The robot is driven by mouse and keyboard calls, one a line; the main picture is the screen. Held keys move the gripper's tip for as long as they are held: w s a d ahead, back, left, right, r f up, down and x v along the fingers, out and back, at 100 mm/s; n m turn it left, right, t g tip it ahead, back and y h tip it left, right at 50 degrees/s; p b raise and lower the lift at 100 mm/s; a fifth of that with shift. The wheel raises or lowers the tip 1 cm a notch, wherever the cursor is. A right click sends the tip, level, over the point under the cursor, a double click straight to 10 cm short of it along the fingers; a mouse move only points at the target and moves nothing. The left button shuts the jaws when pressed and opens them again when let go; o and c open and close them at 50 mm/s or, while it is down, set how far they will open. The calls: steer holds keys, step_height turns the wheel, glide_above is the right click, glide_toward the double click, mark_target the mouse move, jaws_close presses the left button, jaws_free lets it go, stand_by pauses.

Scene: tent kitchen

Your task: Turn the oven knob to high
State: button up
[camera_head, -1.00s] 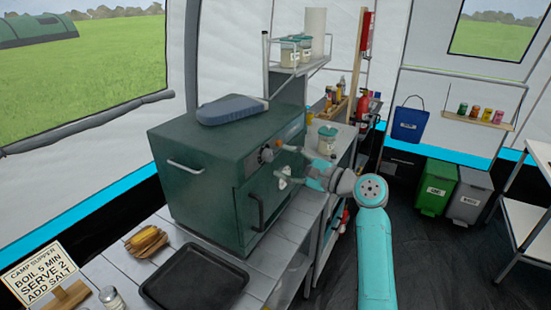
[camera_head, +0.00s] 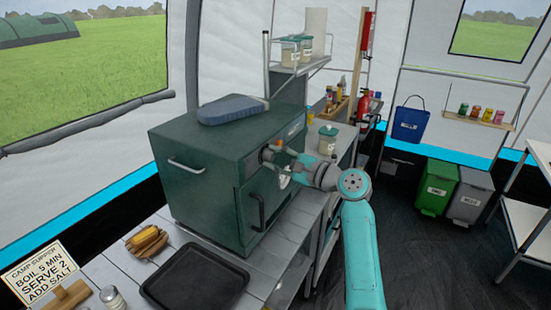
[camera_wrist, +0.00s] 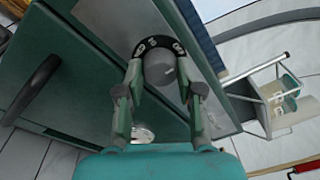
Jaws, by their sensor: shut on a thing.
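The green oven (camera_head: 205,170) stands on the slatted counter. Its grey knob (camera_wrist: 160,70) sits on the upper front panel, with a black marked dial ring (camera_wrist: 152,44) partly showing around it in the wrist view. My gripper (camera_head: 270,152) is at the knob, with one finger on each side of it, shut on it. In the wrist view my gripper (camera_wrist: 160,85) shows both fingertips against the knob's sides. The dial markings are too small to read surely. In the head view my gripper mostly hides the knob.
The oven door handle (camera_head: 257,212) is below my gripper. A blue folded item (camera_head: 232,110) lies on the oven top. Shelves with jars (camera_head: 295,50) stand behind. Open floor lies right.

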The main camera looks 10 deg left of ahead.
steer(key=n, duration=0.6)
steer(key=shift+f+n+y, duration=0.1)
steer(key=shift+n+y, duration=0.2)
steer(key=shift+n, duration=0.1)
steer(key=n, duration=0.3)
steer(key=shift+n+y, duration=0.3)
steer(key=shift+n, duration=0.1)
steer(key=shift+n+g, duration=0.3)
steer(key=shift+n, duration=1.5)
steer(key=shift+w, duration=0.1)
steer(key=o, duration=1.2)
steer(key=shift+c, duration=0.2)
steer(key=shift+d, duration=0.1)
